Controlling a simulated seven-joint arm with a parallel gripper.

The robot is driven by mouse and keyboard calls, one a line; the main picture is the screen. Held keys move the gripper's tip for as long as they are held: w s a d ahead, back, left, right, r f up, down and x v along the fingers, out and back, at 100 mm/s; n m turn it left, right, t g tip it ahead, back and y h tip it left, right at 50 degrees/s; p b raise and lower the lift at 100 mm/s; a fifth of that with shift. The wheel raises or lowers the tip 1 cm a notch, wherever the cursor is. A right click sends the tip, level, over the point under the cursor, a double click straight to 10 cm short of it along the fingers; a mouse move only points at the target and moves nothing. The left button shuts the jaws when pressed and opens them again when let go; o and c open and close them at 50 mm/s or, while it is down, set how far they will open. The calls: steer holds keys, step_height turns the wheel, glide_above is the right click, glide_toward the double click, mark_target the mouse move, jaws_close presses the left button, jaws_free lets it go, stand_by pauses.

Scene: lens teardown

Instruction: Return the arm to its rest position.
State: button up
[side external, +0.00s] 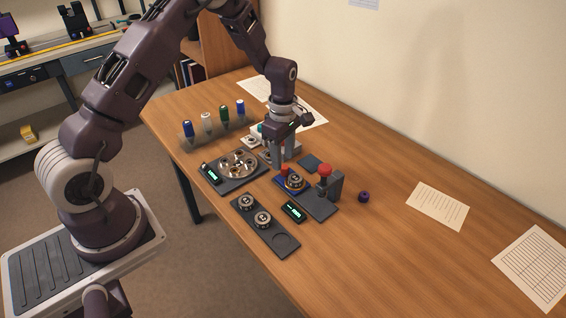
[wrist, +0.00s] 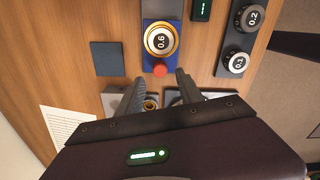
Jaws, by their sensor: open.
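My gripper (side external: 282,160) points down over the middle of the table, its fingers apart. In the wrist view my gripper (wrist: 161,82) shows two separated fingers with nothing held between them. Just beyond the fingertips in that view, a round part marked 0.6 (wrist: 160,40) sits on a blue base with a red knob (wrist: 160,68). In the side view this part (side external: 295,181) is just right of and in front of the fingers. What lies directly under the fingers is partly hidden. The upper arm reaches out over the table from the left.
A dark tray (side external: 281,240) holds two round parts and an empty recess.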

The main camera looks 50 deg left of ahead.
step_height(320, 180, up, 4)
